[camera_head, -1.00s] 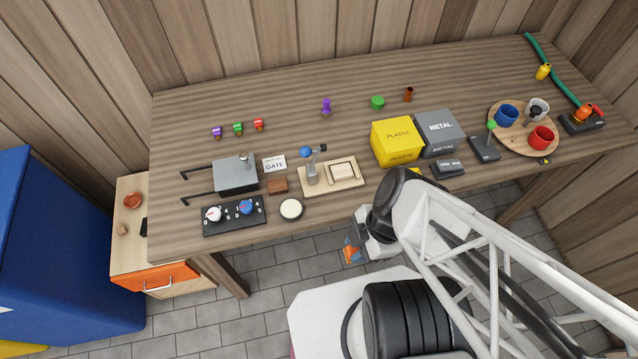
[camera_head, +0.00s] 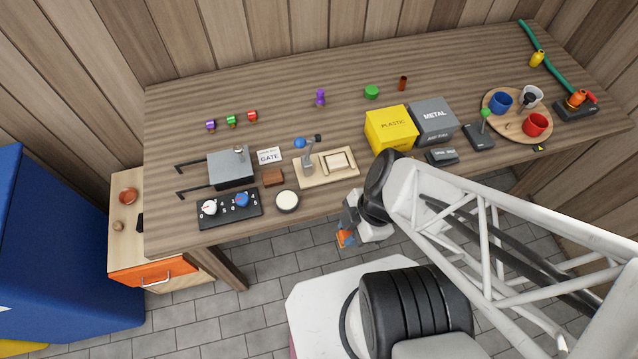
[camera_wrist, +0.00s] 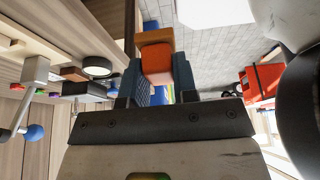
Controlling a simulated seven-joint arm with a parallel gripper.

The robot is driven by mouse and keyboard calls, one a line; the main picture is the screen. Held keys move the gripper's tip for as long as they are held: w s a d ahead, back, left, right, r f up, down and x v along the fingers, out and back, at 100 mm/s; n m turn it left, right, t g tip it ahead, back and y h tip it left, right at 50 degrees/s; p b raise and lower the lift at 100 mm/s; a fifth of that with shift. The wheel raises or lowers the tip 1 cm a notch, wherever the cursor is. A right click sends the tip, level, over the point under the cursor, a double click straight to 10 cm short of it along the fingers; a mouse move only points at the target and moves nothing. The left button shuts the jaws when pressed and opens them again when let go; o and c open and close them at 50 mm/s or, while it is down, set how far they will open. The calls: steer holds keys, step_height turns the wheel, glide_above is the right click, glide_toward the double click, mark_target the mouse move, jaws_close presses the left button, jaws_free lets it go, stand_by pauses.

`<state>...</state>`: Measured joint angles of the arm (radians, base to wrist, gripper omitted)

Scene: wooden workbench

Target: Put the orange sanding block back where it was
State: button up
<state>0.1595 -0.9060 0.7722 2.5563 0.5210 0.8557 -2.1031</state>
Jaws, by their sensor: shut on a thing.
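The orange sanding block (camera_wrist: 156,57) is held between the two fingers of my gripper (camera_wrist: 155,80) in the wrist view. It also shows as a small orange patch at my gripper (camera_head: 345,236) in the head view, in front of the bench's front edge and over the floor. The gripper is shut on the block. The block's far side and lower part are partly hidden by the fingers. No empty spot on the workbench (camera_head: 300,222) is marked as the block's earlier place.
Near the front edge stand a light wooden board (camera_head: 312,180) with a lever, a white-topped round dish (camera_head: 287,200), a brown block (camera_head: 273,177) and a black dial panel (camera_head: 230,222). Yellow (camera_head: 391,128) and grey (camera_head: 433,119) bins stand further right. An orange-fronted drawer (camera_head: 141,275) is at left.

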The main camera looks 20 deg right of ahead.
steer(key=shift+w+a+f, duration=0.25)
steer(key=shift+w+a, duration=0.2)
steer(key=shift+w, duration=1.95)
steer(key=shift+w+a+f, duration=0.25)
steer(key=shift+w+a, duration=0.2)
steer(key=shift+w, duration=1.9)
steer(key=shift+w+a+f, duration=0.25)
steer(key=shift+w+a, duration=0.2)
steer(key=shift+w, duration=1.95)
steer(key=shift+f, duration=1.75)
steer(key=shift+f, duration=0.1)
steer(key=o, duration=1)
steer(key=shift+c, duration=0.2)
steer(key=shift+w+d+r, duration=0.15)
steer(key=shift+d+r, duration=0.05)
steer(key=shift+r, duration=0.4)
steer(key=v, duration=1.1)
